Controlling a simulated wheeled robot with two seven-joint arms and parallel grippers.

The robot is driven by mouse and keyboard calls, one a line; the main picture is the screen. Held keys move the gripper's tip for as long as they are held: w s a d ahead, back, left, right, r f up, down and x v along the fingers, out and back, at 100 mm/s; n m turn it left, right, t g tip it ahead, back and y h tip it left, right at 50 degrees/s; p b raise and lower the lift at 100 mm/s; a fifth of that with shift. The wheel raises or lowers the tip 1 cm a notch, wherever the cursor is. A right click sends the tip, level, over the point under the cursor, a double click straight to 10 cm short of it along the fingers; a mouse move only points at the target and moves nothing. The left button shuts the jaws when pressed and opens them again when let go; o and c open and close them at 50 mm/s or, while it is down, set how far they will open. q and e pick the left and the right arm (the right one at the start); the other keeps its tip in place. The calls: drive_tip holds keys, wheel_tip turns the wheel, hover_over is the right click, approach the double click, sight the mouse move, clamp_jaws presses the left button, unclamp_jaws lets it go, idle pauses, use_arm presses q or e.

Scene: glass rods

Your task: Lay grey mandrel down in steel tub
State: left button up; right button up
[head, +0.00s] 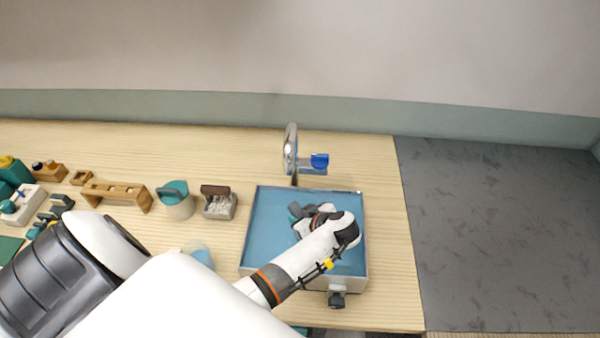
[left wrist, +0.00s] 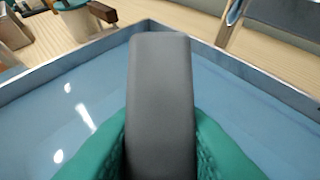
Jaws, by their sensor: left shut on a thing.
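The grey mandrel (left wrist: 161,90) is a smooth, dark grey bar with a blunt end, held between the teal finger pads of my left gripper in the left wrist view. The steel tub (head: 352,283) is a rectangular basin with a blue surface inside. Its rim also shows in the left wrist view (left wrist: 75,64). My left gripper (head: 298,212) is shut on the mandrel, inside the tub's outline in the head view. My arm hides part of the tub, and I cannot tell whether the mandrel touches the bottom. My right gripper is not in view.
A metal stand with a blue part (head: 319,161) is just behind the tub. Left of it are a grey box with white contents (head: 219,207), a teal-lidded pot (head: 179,206) and a wooden rack (head: 117,193). The table right of the tub is clear.

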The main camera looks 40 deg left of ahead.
use_arm(q)
wheel_tip(320, 180, down, 4)
drive_tip(key=shift+w+r+b, duration=0.1)
drive_tip(key=shift+w+b, duration=0.05)
drive_tip(key=shift+b, duration=1)
drive_tip(key=shift+f+b, duration=1.2)
drive_tip(key=shift+f, duration=1.05)
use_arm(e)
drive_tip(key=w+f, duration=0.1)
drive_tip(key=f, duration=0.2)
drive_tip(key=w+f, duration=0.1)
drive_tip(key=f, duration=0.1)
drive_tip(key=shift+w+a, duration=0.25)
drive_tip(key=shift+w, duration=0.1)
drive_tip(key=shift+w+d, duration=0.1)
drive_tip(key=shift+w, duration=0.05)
use_arm(q)
drive_tip(key=o, duration=1.1)
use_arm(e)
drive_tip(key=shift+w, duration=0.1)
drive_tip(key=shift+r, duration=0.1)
